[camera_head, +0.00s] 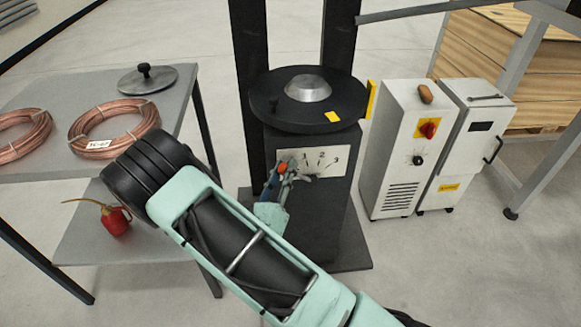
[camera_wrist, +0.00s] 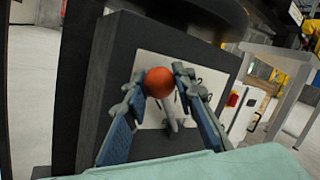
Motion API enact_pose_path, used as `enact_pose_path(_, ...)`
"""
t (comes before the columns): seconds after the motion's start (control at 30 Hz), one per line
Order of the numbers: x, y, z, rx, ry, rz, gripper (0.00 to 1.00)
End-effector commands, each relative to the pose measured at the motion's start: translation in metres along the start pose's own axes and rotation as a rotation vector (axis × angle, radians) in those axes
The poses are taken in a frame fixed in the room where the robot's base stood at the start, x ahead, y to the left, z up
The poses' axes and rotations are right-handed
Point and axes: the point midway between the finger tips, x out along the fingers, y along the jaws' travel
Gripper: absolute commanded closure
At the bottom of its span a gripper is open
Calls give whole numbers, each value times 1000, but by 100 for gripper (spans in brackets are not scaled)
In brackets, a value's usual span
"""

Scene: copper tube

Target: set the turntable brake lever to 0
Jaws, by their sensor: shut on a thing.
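The turntable brake lever has an orange-red ball knob (camera_head: 283,168), seen in the head view at the left part of a white scale plate (camera_head: 333,166). The knob is left of the 1. My gripper (camera_head: 280,177) is shut on the knob. In the wrist view the knob (camera_wrist: 159,82) sits between the two fingertips, with the lever's grey stem below it. The black turntable (camera_head: 342,119) is on top of the dark pedestal, above the plate.
A grey table (camera_head: 65,92) at left holds copper coils (camera_head: 113,120) and a lidded disc (camera_head: 148,79); a red oil can (camera_head: 115,220) is on its lower shelf. White cabinets (camera_head: 400,150) stand right of the pedestal. Open floor lies in front of them.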

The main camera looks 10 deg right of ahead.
Motion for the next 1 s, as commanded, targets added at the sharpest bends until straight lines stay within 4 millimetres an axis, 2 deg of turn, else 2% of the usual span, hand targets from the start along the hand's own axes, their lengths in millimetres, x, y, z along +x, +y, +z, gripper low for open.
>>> enact_pose_path(0.67, -5, 8, -2, -57, -27, 1, 100)
enact_pose_path(0.7, -5, 8, -2, -57, -27, 1, 71)
enact_pose_path(0.83, -4, 8, -2, -56, -28, 0, 58)
enact_pose_path(1.0, -4, 7, -2, -55, -28, -2, 58)
